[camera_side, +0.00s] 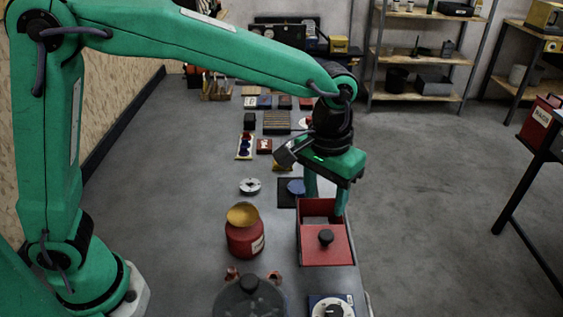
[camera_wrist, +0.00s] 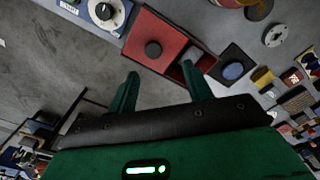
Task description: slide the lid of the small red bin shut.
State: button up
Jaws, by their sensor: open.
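The small red bin (camera_side: 318,206) stands on the bench with its flat red lid (camera_side: 313,252) over the near part of its top. The far part is uncovered and shows the inside. A black knob (camera_side: 326,237) stands on the lid. In the wrist view, the lid (camera_wrist: 142,27) and knob (camera_wrist: 153,48) lie beyond my fingertips, and the gap is at the lid's lower right. My gripper (camera_side: 325,204) points down at the bin's open far end, fingers apart and empty. In the wrist view, my gripper (camera_wrist: 160,70) is open. Contact with the bin cannot be told.
A red pot (camera_side: 244,238) with a yellow top stands left of the bin. A glass-lidded pan (camera_side: 249,297) and a dial box (camera_side: 332,307) are at the near end. A blue disc on a dark plate (camera_side: 288,190) lies just beyond the bin.

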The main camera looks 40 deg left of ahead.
aim_at(326, 233)
jog(key=shift+d+f, duration=0.5)
jog(key=shift+d, duration=0.25)
jog(key=shift+f, duration=3.9)
jog(key=shift+w+a, duration=0.1)
grip_shut()
